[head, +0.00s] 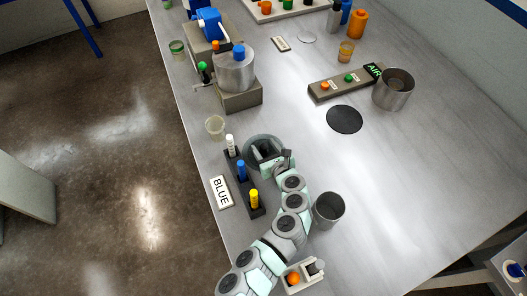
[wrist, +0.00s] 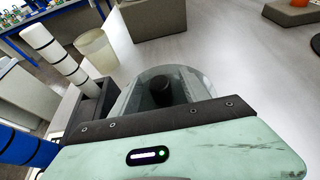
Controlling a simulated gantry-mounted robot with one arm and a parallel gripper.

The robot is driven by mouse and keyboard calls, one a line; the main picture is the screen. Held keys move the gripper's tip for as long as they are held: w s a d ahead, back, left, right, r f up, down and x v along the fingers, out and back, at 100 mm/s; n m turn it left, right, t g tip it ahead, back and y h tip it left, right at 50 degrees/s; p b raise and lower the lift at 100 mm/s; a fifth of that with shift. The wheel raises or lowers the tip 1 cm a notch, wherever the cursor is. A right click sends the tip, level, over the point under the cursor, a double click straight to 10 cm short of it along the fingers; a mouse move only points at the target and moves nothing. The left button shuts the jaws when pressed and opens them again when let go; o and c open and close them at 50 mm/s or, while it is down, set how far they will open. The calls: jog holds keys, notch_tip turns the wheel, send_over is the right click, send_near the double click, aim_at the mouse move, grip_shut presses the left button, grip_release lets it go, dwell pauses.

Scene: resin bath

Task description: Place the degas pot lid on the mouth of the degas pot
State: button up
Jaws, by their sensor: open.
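The degas pot lid appears to be the round, clear, grey-rimmed disc (head: 252,144) lying near the left edge of the bench. In the wrist view the clear lid (wrist: 132,98) shows a dark knob (wrist: 160,92) at its middle. My gripper (head: 272,154) is open, low over the lid and overlapping it in the head view. Its fingertips are hard to make out, and I cannot tell whether they touch the knob. The degas pot seems to be the open steel pot (head: 393,92) at the right, beside the AIR panel; its mouth is uncovered.
A marker rack (head: 243,187) stands just left of my gripper; its white marker (wrist: 50,50) shows close by in the wrist view. A smaller grey cup (head: 329,210) stands right of my arm. A clear cup (head: 215,126) is behind the rack. A black disc (head: 344,119) lies near the pot.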

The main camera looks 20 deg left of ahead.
jog(key=shift+w+a+f, duration=0.1)
jog(key=shift+w+a, duration=0.05)
jog(key=shift+a, duration=0.05)
jog(key=shift+c, duration=0.2)
grip_shut()
dwell(0.4)
